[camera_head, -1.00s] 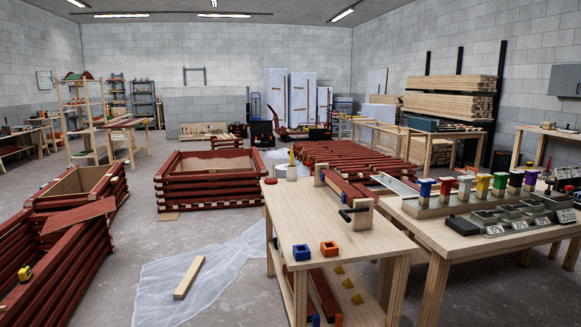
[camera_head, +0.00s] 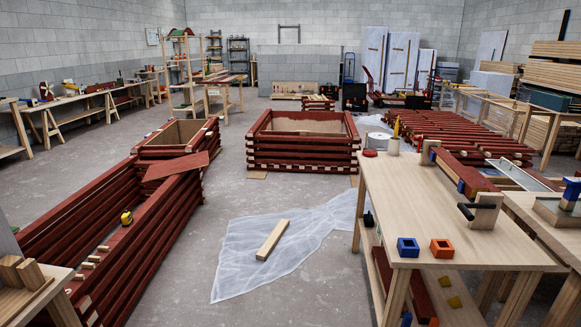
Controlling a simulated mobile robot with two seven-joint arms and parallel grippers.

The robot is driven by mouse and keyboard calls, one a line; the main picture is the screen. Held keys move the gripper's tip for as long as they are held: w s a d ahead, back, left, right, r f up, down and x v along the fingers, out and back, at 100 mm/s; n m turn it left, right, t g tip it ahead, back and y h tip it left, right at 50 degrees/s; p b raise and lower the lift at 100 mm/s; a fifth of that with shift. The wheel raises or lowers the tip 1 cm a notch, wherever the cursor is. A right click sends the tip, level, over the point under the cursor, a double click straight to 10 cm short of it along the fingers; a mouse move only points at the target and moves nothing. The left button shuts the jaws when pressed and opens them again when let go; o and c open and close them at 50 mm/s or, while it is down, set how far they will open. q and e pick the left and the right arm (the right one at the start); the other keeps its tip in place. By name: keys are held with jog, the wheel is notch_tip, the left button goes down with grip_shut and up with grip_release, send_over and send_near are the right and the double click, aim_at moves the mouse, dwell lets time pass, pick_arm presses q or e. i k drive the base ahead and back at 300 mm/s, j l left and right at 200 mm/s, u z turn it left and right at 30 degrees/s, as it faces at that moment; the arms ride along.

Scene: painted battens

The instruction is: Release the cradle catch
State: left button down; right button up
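The cradle stands on the light wood workbench (camera_head: 450,232) at the right, with a near wooden end block (camera_head: 486,211) and a far wooden end block (camera_head: 430,152). A dark red batten (camera_head: 458,170) lies between the blocks, with blue pieces beside it. A black handle (camera_head: 466,211) sticks out to the left of the near block and seems to be the catch; its exact state is too small to tell. Neither of my grippers is in view, and nothing touches the cradle.
A blue square holder (camera_head: 408,247) and an orange one (camera_head: 442,249) sit at the bench's near edge. A loose plank (camera_head: 272,239) lies on a plastic sheet (camera_head: 235,262) on the floor. Red batten stacks (camera_head: 302,150) stand beyond. Grey floor is open between them.

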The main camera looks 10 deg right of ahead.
aim_at(419, 139)
jog(key=i, duration=3.9)
jog(key=z, duration=4)
